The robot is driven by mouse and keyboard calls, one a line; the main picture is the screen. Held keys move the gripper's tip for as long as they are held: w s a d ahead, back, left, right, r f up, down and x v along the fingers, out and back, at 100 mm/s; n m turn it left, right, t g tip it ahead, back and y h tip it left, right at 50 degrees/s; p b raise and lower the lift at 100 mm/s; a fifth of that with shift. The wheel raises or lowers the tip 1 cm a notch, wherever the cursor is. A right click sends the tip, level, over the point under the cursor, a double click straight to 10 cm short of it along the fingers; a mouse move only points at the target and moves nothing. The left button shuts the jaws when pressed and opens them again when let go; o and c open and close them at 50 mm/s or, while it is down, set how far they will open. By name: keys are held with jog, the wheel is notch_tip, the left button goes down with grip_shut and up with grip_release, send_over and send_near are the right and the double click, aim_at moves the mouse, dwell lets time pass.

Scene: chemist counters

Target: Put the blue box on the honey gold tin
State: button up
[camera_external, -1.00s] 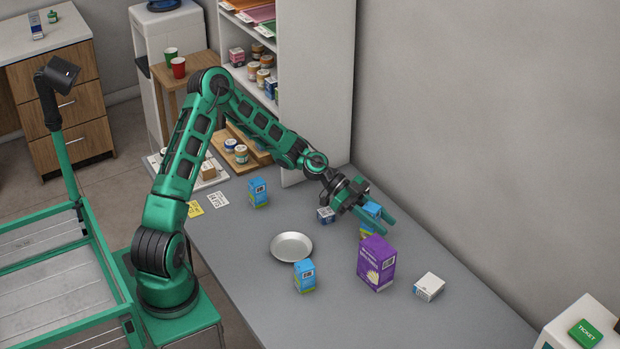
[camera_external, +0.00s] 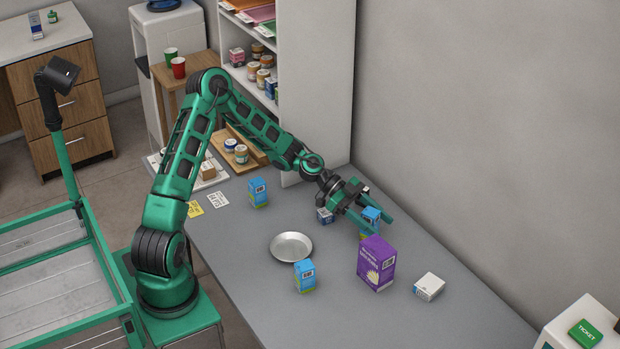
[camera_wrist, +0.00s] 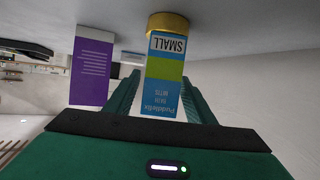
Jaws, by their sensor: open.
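A blue and green box (camera_external: 370,216) stands near the wall behind the purple box. In the wrist view, which is upside down, its printed face (camera_wrist: 164,80) reads "SMALL". A gold round thing (camera_wrist: 168,22), likely the honey gold tin, shows at the end by that word, beneath the box. They appear to touch; the outside view hides the tin. My gripper (camera_external: 382,227) is open, with one finger on each side of the box and a gap beside it. Similar blue boxes stand at the left (camera_external: 258,192) and at the front (camera_external: 304,276).
A purple box (camera_external: 376,263) stands close in front of my gripper. A white box (camera_external: 429,287) lies to its right, and a small blue and white box (camera_external: 325,215) sits to its left. A metal plate (camera_external: 291,247) lies mid-counter. The front right counter is clear.

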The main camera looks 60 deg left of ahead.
aim_at(367, 214)
jog(key=v, duration=0.3)
jog(key=shift+s+a+r, duration=0.1)
jog(key=shift+a, duration=0.2)
notch_tip(367, 214, up, 7)
jog(key=shift+d, duration=0.1)
